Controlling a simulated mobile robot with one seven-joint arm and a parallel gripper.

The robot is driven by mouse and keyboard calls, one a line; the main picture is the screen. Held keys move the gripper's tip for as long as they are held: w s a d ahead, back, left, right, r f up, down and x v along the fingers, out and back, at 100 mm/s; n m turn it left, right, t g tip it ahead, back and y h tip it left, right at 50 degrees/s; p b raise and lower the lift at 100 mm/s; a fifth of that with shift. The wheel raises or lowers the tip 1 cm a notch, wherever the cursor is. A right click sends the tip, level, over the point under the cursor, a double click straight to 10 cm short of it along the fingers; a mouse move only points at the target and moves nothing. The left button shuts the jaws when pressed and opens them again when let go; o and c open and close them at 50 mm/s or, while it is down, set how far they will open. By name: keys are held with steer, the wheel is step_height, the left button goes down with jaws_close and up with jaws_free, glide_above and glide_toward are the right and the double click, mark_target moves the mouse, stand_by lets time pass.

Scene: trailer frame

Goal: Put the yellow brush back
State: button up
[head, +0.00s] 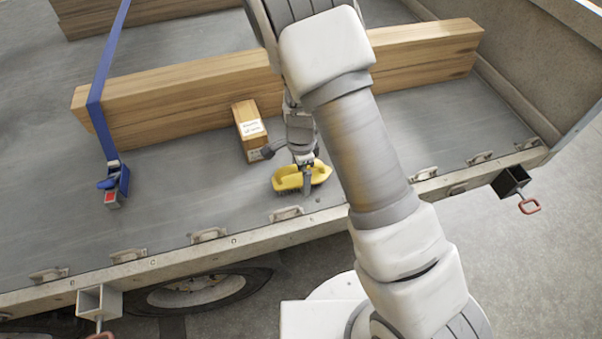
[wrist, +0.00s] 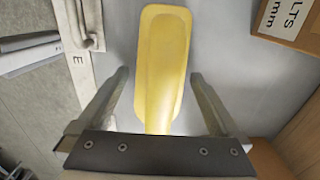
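The yellow brush (head: 290,179) lies on the grey trailer bed near its front edge, dark bristles down. My gripper (head: 307,187) is right over it, pointing down, and one finger hides part of the brush. In the wrist view the yellow brush (wrist: 162,65) stretches from between the fingers towards the top of the picture. My gripper (wrist: 158,78) is open there, one finger on each side with a visible gap to the brush. Its near end is hidden behind the gripper's dark bar.
A small labelled cardboard box (head: 249,130) stands just behind the brush, close to my gripper; it also shows in the wrist view (wrist: 285,20). Long wooden beams (head: 180,95) lie behind it. A blue strap (head: 100,85) with a buckle is at left. Metal lashing handles (head: 286,213) line the bed's edge.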

step_height(320, 180, up, 12)
steer(key=p, duration=0.3)
steer(key=shift+r, duration=0.25)
steer(key=s+d+r+n+t+y, duration=0.1)
steer(key=s+d+r+n, duration=0.25)
steer(key=r, duration=0.55)
steer(key=s+d+r+n+t+y, duration=0.1)
steer(key=s+d+r+n, duration=0.25)
steer(key=r, duration=0.55)
steer(key=s+d+r+n+t+h, duration=0.1)
steer(key=s+d+r+n, duration=0.2)
steer(key=s+r+n, duration=0.1)
steer(key=s+d+r+n+t+h, duration=0.1)
steer(key=s+d+r+n+t, duration=0.1)
steer(key=s, duration=0.5)
steer(key=shift+s+d+r+n+t, duration=0.3)
steer(key=shift+d+r+n, duration=0.2)
steer(key=shift+r+n, duration=0.45)
